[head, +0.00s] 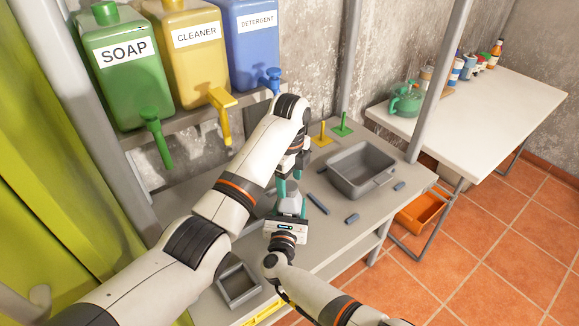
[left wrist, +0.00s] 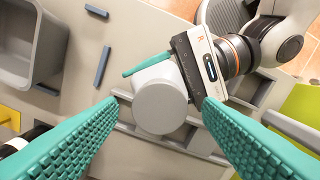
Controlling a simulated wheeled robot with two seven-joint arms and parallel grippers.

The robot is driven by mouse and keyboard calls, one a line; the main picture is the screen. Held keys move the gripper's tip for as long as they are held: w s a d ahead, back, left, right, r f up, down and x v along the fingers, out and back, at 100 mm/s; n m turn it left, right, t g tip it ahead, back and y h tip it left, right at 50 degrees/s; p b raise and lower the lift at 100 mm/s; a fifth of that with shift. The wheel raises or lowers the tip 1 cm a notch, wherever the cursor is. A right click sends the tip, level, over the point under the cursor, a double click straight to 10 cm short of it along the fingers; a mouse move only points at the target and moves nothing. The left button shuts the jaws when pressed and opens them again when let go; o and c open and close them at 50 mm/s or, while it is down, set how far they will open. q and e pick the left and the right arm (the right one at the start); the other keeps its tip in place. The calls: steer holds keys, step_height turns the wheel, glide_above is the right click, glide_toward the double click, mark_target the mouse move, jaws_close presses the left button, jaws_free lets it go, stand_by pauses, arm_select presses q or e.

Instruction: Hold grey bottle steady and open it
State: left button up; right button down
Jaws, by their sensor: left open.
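The grey bottle (head: 290,204) stands upright on the grey bench, largely hidden by my arms in the head view. In the left wrist view its round grey cap (left wrist: 162,107) faces the camera. My left gripper (head: 289,184) is above it, open, with a teal finger on either side of the cap and a gap to each. My right gripper (head: 287,222) is at the bottle's near side, low down. In the left wrist view one teal finger of the right gripper (left wrist: 150,66) lies along the bottle's side. Its other finger is hidden, so its grip is unclear.
A grey bin (head: 388,179) stands to the right on the bench, with small grey bars (head: 318,204) near it. Yellow (head: 322,135) and green pegs (head: 342,126) stand behind. A small grey tray (head: 222,290) is at front left. Dispensers (head: 125,75) hang over the bench's back.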

arm_select(q)
steer(key=shift+f, duration=0.65)
arm_select(e)
steer(key=shift+f, duration=0.1)
arm_select(q)
steer(key=c, duration=1.1)
steer(key=n, duration=1.4)
steer(key=shift+r, duration=0.1)
steer(key=n, duration=0.6)
